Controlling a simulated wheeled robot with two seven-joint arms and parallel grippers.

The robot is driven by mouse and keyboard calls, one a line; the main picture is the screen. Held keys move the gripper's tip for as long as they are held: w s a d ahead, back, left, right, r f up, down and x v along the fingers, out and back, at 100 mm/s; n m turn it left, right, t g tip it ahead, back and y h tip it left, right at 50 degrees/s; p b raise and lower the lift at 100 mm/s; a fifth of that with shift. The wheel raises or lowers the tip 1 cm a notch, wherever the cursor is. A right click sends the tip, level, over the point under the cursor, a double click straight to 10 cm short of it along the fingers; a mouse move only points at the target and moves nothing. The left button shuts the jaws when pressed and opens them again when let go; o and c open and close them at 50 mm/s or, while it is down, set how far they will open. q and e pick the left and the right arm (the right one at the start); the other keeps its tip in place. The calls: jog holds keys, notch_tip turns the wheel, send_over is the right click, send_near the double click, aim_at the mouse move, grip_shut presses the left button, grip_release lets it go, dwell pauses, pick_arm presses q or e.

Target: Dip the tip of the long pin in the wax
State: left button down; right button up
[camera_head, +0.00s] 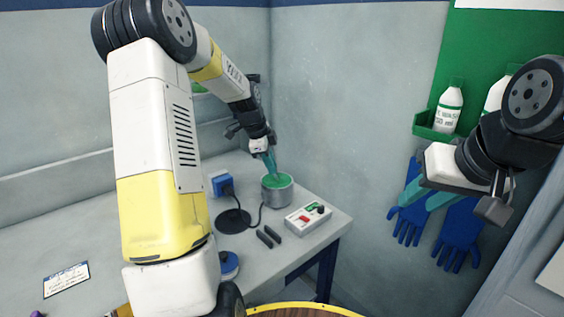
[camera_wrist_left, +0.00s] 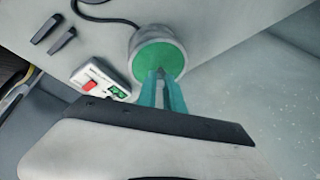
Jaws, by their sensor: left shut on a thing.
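A grey metal pot (camera_head: 277,197) of green wax (camera_head: 283,180) stands on the table near the corner. It also shows in the left wrist view, with its round green wax surface (camera_wrist_left: 150,59) facing the camera. My left gripper (camera_head: 271,166) points down at the wax from above, its teal fingers close together. In the left wrist view the fingertips (camera_wrist_left: 163,77) overlap the wax's edge. The gripper is shut on the long pin, which is mostly hidden between the fingers; whether its tip touches the wax cannot be told. My right gripper (camera_head: 424,196) is open and empty, off the table at right.
A white control box (camera_head: 307,219) with a red switch sits right of the pot. Two dark bars (camera_head: 268,237), a black round base (camera_head: 233,221) and a blue block (camera_head: 221,184) are nearby. Blue gloves (camera_head: 409,212) and bottles (camera_head: 448,109) are on the right wall.

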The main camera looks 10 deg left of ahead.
pick_arm(q)
jog(key=shift+r, duration=3.45)
